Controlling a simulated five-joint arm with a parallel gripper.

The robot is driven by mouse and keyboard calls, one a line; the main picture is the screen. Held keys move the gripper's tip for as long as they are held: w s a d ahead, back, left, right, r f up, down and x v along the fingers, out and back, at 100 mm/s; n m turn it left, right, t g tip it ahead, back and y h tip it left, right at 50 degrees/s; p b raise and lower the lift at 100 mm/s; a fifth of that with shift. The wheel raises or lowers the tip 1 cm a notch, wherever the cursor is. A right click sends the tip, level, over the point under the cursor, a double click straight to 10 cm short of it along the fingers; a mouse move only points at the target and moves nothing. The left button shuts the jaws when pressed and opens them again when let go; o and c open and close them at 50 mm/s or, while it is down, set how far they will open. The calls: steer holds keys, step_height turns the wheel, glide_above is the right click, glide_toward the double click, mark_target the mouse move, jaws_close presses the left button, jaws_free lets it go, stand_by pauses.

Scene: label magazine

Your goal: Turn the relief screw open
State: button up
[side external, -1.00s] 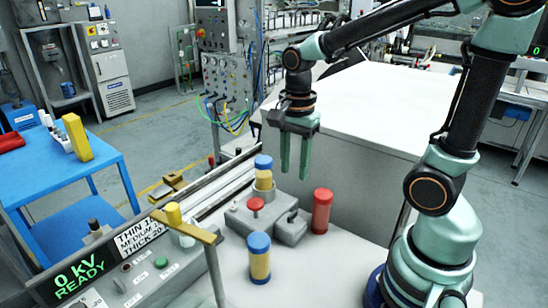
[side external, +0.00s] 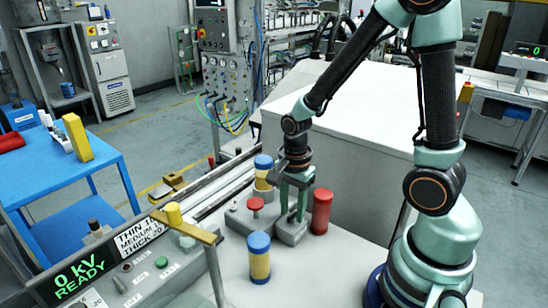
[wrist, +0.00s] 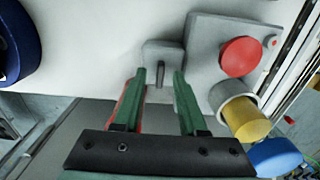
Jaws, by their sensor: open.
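The relief screw is most likely the small dark upright tab (wrist: 160,74) on the small grey block (wrist: 164,50) in the wrist view. In the side view the grey block (side external: 291,234) sits on the bench and the tab is largely hidden by my fingers. My gripper (side external: 292,212) points down over the block, with its green fingers low at the tab. In the wrist view my gripper (wrist: 160,76) is open, one finger on each side of the tab, with a visible gap to each. I cannot tell how far down the fingers reach on it.
A red cylinder (side external: 321,212) stands close right of my gripper. A red mushroom knob (side external: 256,203) and a blue-capped yellow cylinder in a cup (side external: 263,163) stand left. Another blue-and-yellow cylinder (side external: 259,260) stands in front. A panel display (side external: 78,277) reads "0 kV READY".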

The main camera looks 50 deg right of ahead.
steer(key=shift+f, duration=0.1)
jaws_close()
